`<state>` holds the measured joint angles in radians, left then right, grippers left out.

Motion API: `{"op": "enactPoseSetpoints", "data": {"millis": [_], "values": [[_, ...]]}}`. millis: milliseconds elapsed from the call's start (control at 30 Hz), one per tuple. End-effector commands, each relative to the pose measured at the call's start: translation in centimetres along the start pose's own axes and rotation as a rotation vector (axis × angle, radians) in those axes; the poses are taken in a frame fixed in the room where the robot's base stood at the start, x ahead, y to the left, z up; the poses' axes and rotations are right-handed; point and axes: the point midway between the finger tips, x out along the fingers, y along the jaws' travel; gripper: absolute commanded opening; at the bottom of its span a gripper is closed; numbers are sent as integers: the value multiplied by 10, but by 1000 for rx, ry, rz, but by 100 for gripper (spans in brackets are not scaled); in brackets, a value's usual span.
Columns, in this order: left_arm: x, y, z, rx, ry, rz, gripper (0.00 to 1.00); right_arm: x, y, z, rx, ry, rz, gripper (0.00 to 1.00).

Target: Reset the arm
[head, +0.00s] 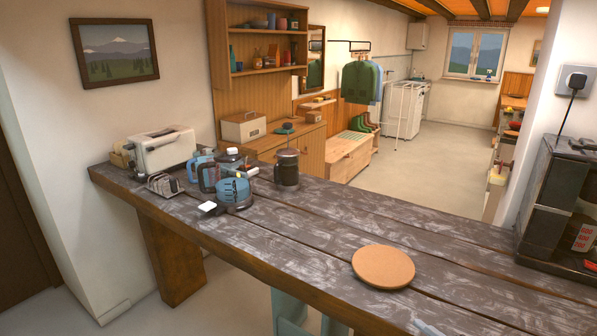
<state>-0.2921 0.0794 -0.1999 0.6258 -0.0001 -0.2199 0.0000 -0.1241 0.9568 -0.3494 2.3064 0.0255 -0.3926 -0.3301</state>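Neither of my grippers shows in the head view, and no part of my arms can be made out for sure. The dark, worn wooden counter (310,225) runs across the view. A round cork mat (383,267) lies bare on its near right part.
A toaster (163,150), toast rack (164,184), blue mugs, a blue-topped round appliance (234,192) and a dark french press (287,167) crowd the counter's left end. A black coffee machine (546,200) stands at right. The middle is clear. A small pale thing (428,328) is cut off below.

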Motion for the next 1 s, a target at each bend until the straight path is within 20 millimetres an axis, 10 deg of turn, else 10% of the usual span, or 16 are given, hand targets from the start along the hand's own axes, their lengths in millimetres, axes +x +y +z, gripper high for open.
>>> {"op": "enactPoseSetpoints", "data": {"millis": [367, 1000], "values": [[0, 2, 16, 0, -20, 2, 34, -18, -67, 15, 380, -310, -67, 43], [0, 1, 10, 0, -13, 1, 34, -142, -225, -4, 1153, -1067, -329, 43]]}}
